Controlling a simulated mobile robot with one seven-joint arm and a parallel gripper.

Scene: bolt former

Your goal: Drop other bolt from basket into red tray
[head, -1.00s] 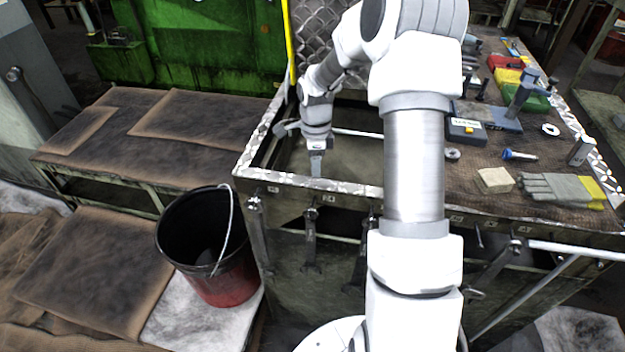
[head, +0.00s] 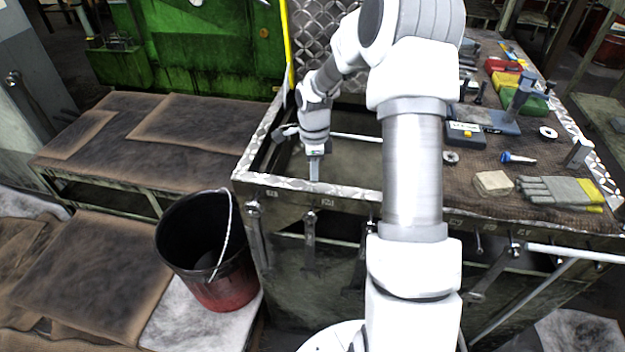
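My gripper (head: 314,170) points down into the sunken metal-rimmed compartment (head: 258,150) at the left end of the workbench. Its fingers are seen edge-on, so I cannot tell whether they are open or hold anything. No bolt can be made out in the compartment, and my arm hides its right part. Nothing in view is clearly a basket; this compartment may be it. The red tray (head: 503,64) stands at the back right of the bench, beyond my arm. Its inside is too small to make out.
Yellow (head: 507,78) and green (head: 537,104) trays stand in front of the red one. A vise-like blue tool (head: 520,95), a black box (head: 465,134), a block (head: 493,183) and gloves (head: 560,191) lie on the bench. A bucket (head: 208,250) stands lower left.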

